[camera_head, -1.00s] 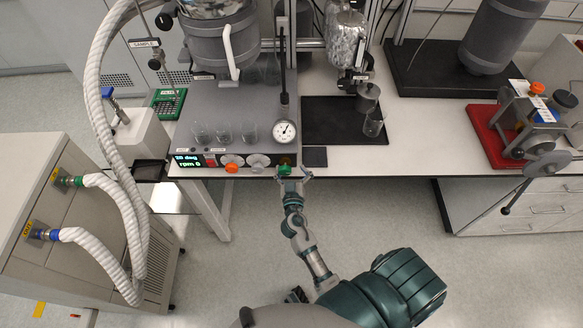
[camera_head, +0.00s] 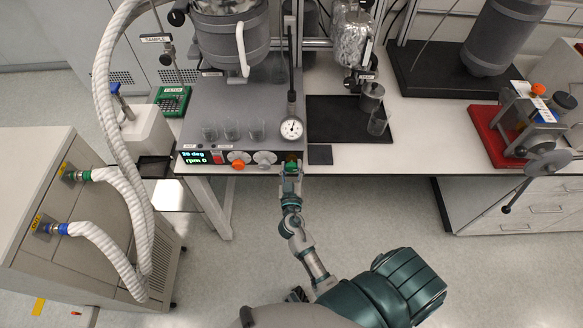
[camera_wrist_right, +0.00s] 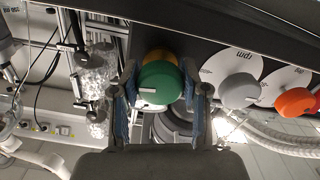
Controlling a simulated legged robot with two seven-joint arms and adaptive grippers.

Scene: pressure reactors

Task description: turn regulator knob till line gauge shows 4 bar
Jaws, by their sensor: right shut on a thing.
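The green regulator knob (camera_head: 291,167) sits at the right end of the reactor's front panel. My right gripper (camera_head: 291,171) is shut on it from the front. In the right wrist view the green knob (camera_wrist_right: 160,84) with a white index line lies between the two blue-padded fingers, and a yellow ring shows behind it. The round white line gauge (camera_head: 291,129) stands above the knob in the head view; its dial faces me, but its figures are too small to read. My left gripper is not in view.
Left of the green knob are a grey knob (camera_head: 264,158), an orange knob (camera_head: 238,164) and a display (camera_head: 195,157). Glass beakers (camera_head: 231,130) stand on the reactor base above the panel. A dark mat (camera_head: 340,119) lies to the right. The floor in front is open.

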